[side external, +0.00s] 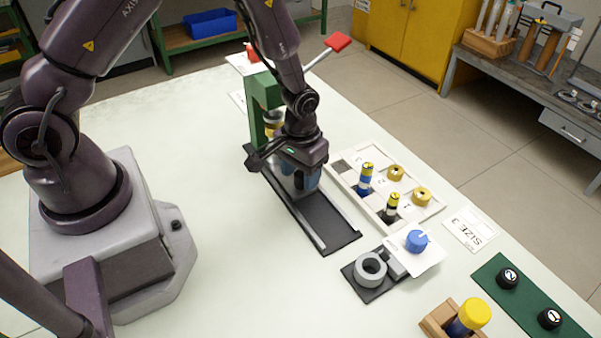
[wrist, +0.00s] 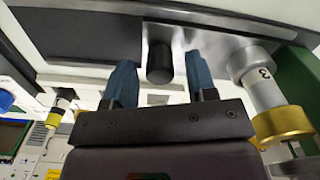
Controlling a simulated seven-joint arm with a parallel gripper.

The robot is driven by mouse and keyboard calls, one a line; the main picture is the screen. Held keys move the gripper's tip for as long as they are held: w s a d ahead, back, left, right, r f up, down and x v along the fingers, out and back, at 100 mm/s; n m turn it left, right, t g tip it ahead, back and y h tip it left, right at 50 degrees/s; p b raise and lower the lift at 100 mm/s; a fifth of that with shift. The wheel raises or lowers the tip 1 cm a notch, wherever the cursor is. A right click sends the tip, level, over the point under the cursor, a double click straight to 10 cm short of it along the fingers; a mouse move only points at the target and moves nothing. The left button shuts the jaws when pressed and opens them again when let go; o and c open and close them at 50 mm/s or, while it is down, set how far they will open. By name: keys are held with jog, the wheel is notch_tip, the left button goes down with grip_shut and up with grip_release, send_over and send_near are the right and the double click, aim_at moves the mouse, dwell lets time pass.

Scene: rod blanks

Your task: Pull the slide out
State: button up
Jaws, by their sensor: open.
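In the wrist view a grey metal slide plate (wrist: 217,42) carries a dark round knob (wrist: 160,62). A silver piece marked 3 with a gold collar (wrist: 262,88) stands on the plate, close to the green press. My gripper (wrist: 159,74) is open, with one blue finger on each side of the knob and gaps showing. In the side view my gripper (side external: 300,181) is low over the dark slide track (side external: 330,218), in front of the green press (side external: 266,92). My wrist and fingers hide most of the slide there.
A white tray (side external: 345,178) with banded rods and gold rings lies right of the track. A dark fixture with a grey ring (side external: 370,270) stands near the track's front end. A wooden holder (side external: 436,322) and a green button panel (side external: 530,300) are farther right. The track's front part is clear.

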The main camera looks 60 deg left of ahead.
jog(key=shift+f, duration=0.35)
grip_shut()
jog(key=d, duration=1.1)
jog(key=shift+d, duration=0.35)
grip_release()
jog(key=shift+a, duration=0.1)
notch_tip(320, 180, up, 13)
